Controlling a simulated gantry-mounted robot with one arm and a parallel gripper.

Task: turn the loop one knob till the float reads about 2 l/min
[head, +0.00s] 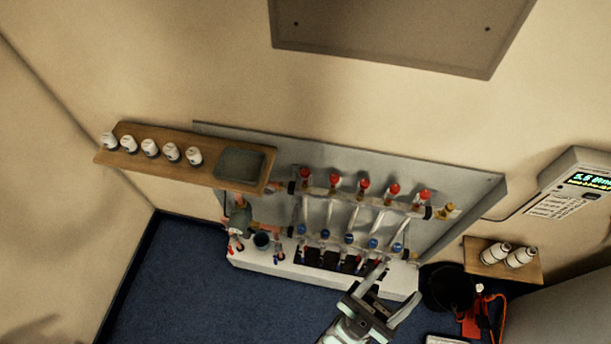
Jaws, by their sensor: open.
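The manifold hangs on a grey backboard (460,190) and has an upper row of several red knobs (364,184) and a lower row of several blue caps (349,239). Slim pale tubes (329,213) run between the rows. I cannot tell which knob belongs to loop one, and the floats are too small to read. My gripper (398,283) is open and empty at the lower right of the manifold, in front of the white ledge (400,280). It is apart from the red knobs, below the blue caps at the right end.
A wooden shelf (175,165) at left holds several white knobs or bottles (151,148) and a grey tray (240,163). A wall display (590,181) is at right; its text is blurred. A small shelf (482,269) holds two white bottles. A black bucket (449,289) and orange item (473,318) stand below.

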